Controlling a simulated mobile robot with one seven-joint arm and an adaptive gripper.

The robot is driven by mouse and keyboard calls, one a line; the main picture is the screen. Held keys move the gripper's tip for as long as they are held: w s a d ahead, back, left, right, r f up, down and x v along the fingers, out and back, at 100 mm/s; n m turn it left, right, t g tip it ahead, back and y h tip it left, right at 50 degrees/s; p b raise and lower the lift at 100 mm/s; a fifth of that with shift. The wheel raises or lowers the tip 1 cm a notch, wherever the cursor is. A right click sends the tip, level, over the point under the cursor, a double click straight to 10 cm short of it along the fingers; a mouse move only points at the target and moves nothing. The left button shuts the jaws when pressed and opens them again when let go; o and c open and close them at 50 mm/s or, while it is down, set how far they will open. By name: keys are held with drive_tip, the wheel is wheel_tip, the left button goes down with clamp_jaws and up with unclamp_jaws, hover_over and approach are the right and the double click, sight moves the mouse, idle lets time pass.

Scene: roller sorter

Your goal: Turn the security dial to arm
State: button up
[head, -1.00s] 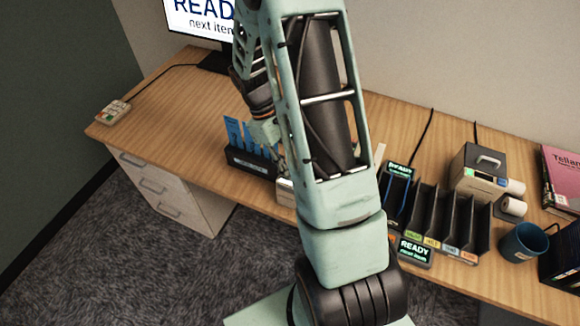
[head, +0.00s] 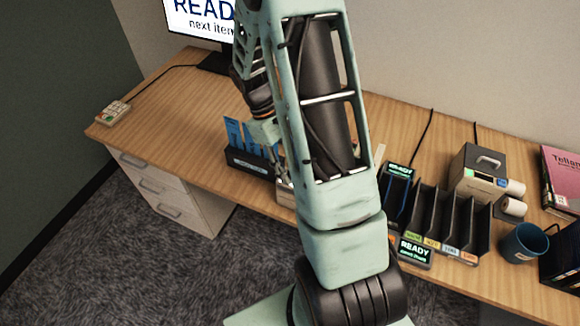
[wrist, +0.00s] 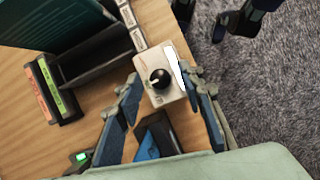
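The security dial is a black knob (wrist: 160,79) with a white pointer mark on a small pale box (wrist: 172,97) on the desk. In the wrist view, the knob lies between the two blue fingers of my gripper (wrist: 159,77). The fingers are spread wide, one on each side of the box, with nothing gripped. Whether the fingertips touch the box, I cannot tell. The dial's lettering is too small to read.
A black organizer with blue cards (head: 250,160) stands close beside the dial box. A sorter with black slots (head: 428,215), a READY display (head: 414,250) and a blue mug (head: 524,242) are to the right. The desk's left part is clear up to a keypad (head: 113,112).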

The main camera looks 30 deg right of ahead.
drive_tip(key=v, duration=1.2)
drive_tip(key=shift+f, duration=0.1)
